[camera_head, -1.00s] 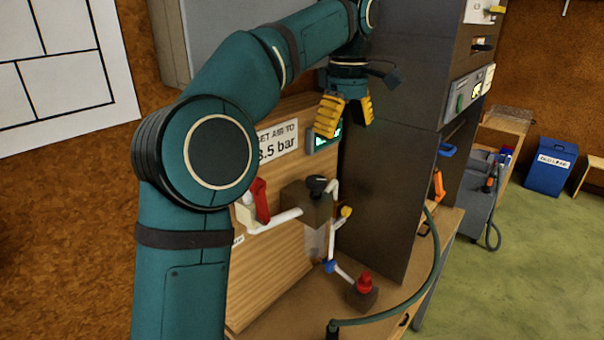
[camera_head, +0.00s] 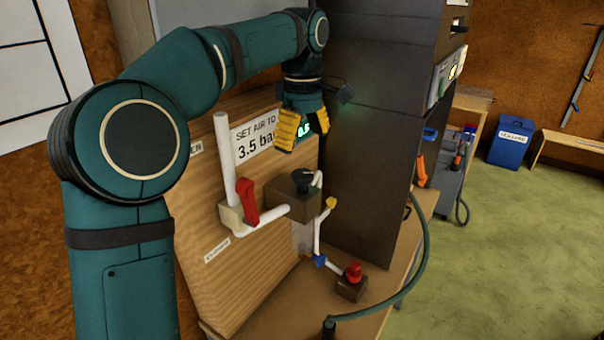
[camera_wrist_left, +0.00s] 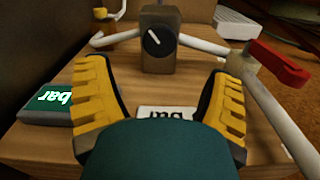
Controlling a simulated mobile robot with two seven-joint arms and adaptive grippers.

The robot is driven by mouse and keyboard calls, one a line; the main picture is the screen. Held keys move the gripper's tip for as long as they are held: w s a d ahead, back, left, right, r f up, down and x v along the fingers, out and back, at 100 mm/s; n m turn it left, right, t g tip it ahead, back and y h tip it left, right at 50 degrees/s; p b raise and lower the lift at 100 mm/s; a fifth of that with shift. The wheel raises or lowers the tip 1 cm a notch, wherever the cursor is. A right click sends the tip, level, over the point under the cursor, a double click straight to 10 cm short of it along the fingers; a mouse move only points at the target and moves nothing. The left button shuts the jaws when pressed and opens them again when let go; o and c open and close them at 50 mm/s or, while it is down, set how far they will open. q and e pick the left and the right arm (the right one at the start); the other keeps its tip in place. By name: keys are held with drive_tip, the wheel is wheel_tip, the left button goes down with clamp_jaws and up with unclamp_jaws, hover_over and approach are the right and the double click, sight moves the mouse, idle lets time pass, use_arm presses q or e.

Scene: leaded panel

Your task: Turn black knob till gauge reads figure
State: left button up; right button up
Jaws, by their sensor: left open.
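The black knob (camera_head: 303,182) sits on top of a grey-brown regulator block (camera_head: 290,204) on the wooden panel. In the left wrist view the knob (camera_wrist_left: 156,38) shows a white pointer line. In the left wrist view the gauge (camera_wrist_left: 58,103) shows only "bar". A sign (camera_head: 257,136) reads "SET AIR TO 3.5 bar". My left gripper (camera_head: 303,132) is open and empty, above and apart from the knob. My right gripper is out of view.
A red lever (camera_head: 246,202) on white piping stands left of the block. A red button (camera_head: 353,271) on a small box and a green hose (camera_head: 408,283) are on the bench. A tall dark cabinet (camera_head: 370,150) stands close on the right.

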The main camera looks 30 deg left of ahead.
sight(302, 173)
use_arm(q)
wheel_tip(302, 173, down, 8)
drive_tip(key=shift+f, duration=0.2)
drive_tip(key=c, duration=1.2)
